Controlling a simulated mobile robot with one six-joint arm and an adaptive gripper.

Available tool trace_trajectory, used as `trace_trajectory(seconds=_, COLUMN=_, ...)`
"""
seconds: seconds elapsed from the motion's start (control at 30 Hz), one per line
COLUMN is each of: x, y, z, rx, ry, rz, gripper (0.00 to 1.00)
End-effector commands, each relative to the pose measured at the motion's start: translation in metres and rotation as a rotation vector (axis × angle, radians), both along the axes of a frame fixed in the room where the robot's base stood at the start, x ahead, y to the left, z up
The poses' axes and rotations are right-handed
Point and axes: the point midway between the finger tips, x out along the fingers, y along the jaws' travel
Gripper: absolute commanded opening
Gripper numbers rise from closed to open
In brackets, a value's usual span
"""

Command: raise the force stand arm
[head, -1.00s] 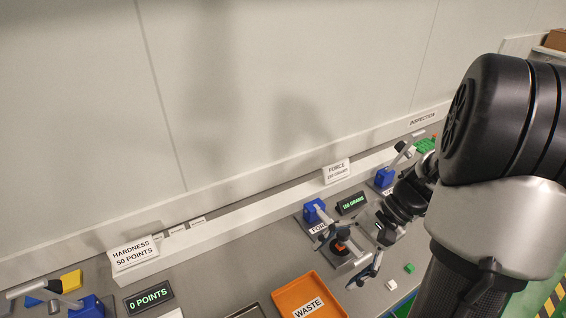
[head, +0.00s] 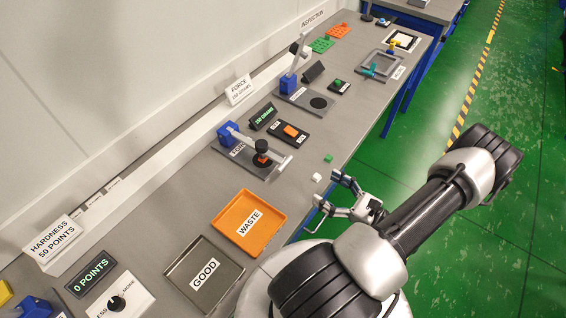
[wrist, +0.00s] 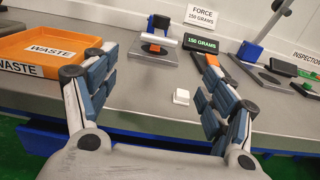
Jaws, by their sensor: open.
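The force stand has a blue post (head: 228,133) on a grey base plate on the bench. Its pale arm (head: 272,155) lies lowered, running from the post toward the bench's front, with a black round part (head: 262,146) along it above an orange piece. In the wrist view the stand's pale arm (wrist: 156,39) shows ahead between my fingers. My gripper (head: 326,190) is open and empty by the bench's front edge, apart from the stand. In the wrist view its two fingers (wrist: 157,60) are spread wide.
A white cube (head: 317,178) and a green cube (head: 328,158) lie near the front edge. The orange waste tray (head: 274,234) and grey good tray (head: 238,268) stand left. A 150 grams display (head: 264,117) and a second stand (head: 288,84) are beyond. The floor right is clear.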

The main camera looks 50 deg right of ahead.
Motion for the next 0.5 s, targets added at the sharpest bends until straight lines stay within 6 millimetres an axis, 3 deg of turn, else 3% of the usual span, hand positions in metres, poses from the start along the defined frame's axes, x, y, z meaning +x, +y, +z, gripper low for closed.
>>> trace_trajectory(seconds=0.5, x=0.108, y=0.012, z=-0.001, rx=-0.001, ry=0.002, rz=0.013, gripper=0.77)
